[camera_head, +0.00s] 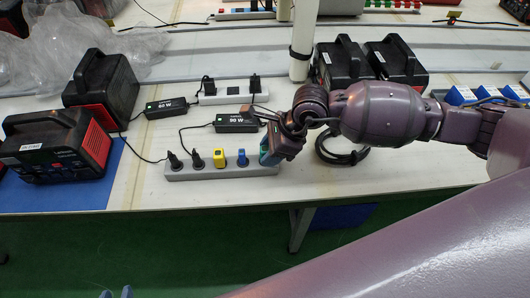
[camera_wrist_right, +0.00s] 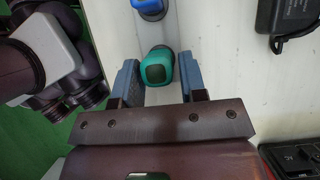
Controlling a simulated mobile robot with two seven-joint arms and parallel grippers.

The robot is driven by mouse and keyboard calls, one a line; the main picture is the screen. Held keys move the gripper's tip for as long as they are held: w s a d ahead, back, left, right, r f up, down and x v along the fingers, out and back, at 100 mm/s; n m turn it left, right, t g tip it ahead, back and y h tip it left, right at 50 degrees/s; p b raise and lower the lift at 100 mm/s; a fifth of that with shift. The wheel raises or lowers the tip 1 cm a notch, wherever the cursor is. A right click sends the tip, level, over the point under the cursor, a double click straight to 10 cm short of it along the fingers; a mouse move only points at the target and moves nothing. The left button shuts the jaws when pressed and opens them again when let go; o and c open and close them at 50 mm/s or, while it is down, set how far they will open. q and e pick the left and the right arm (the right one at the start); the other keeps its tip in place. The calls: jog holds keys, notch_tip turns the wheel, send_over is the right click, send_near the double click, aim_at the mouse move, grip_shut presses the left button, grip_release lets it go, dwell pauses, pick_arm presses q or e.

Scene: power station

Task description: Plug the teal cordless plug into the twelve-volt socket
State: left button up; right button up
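The teal plug (camera_wrist_right: 157,66) stands between the two fingertips in the right wrist view, with a narrow gap to the right finger. In the head view only a sliver of its teal colour (camera_head: 264,151) shows beside my right gripper. It is at the right end of the grey power strip (camera_head: 190,176). My right gripper (camera_head: 268,153), also in the wrist view (camera_wrist_right: 160,80), is open around the plug. Whether the left finger touches it is unclear. My left gripper (camera_head: 116,293) is open and empty at the bottom edge. I cannot make out the twelve-volt socket.
A yellow plug (camera_head: 219,158), a blue plug (camera_head: 242,158) and black plugs (camera_head: 185,159) stand in the strip. Two red-and-black power stations, one nearer (camera_head: 57,147) and one farther (camera_head: 102,88), are at the left. Adapters (camera_head: 237,122) and cables lie behind the strip.

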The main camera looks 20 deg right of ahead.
jog(key=c, duration=0.7)
pick_arm(q)
jog(key=shift+r, duration=0.1)
pick_arm(e)
jog(key=shift+r, duration=0.15)
